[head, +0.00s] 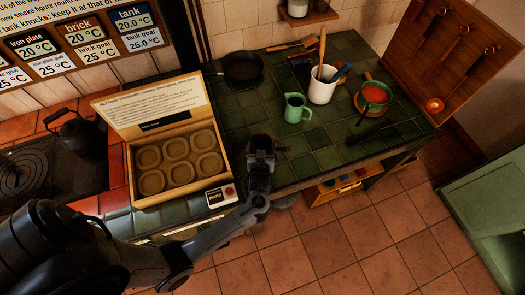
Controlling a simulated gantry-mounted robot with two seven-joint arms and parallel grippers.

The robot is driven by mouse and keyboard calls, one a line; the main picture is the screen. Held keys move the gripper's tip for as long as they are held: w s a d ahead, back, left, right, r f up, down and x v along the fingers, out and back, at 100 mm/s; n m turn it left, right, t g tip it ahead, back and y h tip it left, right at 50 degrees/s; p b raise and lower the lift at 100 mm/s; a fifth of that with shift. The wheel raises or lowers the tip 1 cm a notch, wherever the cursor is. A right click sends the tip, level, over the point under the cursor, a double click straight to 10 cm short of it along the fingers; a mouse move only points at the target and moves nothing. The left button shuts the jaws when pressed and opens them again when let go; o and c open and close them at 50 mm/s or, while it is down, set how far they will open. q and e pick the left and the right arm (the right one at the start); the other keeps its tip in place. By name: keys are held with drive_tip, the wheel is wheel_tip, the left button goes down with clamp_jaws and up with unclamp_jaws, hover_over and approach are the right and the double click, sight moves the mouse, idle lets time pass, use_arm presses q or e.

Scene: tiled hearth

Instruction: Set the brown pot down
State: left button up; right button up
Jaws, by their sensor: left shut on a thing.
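My left gripper (262,150) reaches in from the lower left and appears over the front part of the green-tiled counter (230,120). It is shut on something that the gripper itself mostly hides. A small dark brown bit (283,149) shows just right of the jaws and looks like part of the brown pot. I cannot tell the pot's shape or whether it touches the tiles. My right gripper is out of view.
A green jug (297,108), white utensil crock (321,88), green pot with orange contents (374,95) and black pan (242,68) stand behind.

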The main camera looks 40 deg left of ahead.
use_arm(q)
drive_tip(key=shift+r, duration=0.1)
drive_tip(key=o, duration=1.1)
drive_tip(key=shift+o, duration=0.2)
drive_tip(key=s+d+r+m+g+h+p, duration=0.1)
drive_tip(key=s+d+r+m+h, duration=0.4)
drive_tip(key=s+d, duration=0.5)
drive_tip(key=s+r+m+g+h, duration=0.1)
drive_tip(key=s+r+m+g, duration=0.1)
drive_tip(key=s, duration=0.5)
drive_tip(key=s+r+m+g+h, duration=0.2)
drive_tip(key=s+r+g, duration=0.2)
drive_tip(key=s, duration=0.3)
drive_tip(key=shift+d+r+m, duration=0.35)
drive_tip(key=shift+r+m, duration=0.05)
drive_tip(key=shift+r, duration=0.5)
